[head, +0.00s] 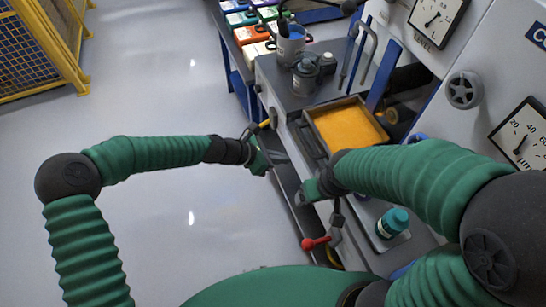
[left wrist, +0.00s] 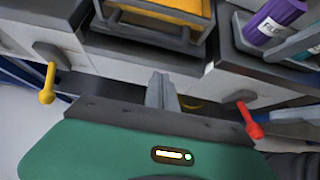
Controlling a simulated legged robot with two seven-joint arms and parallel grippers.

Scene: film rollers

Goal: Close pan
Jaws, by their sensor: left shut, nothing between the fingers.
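The pan (head: 316,135) is a dark rectangular tray holding orange-yellow material (head: 347,128), set in the grey machine. Its near edge (left wrist: 150,33) shows at the top of the left wrist view. My left gripper (head: 264,162) is in front of the machine, to the left of and below the pan. Its fingers (left wrist: 161,92) are shut and empty, apart from the pan's edge. My right gripper (head: 311,191) is below the pan; its jaws are too small and hidden to read. A yellow-knobbed lever (left wrist: 47,88) and a red-knobbed lever (left wrist: 248,120) flank the left fingers.
A teal-capped bottle (head: 392,222) stands on the ledge nearer to me. Grey containers (head: 305,75) and a cup (head: 290,45) stand on the far counter. Coloured boxes (head: 252,35) lie behind. Open floor (head: 180,90) is at the left, with a yellow cage (head: 45,45).

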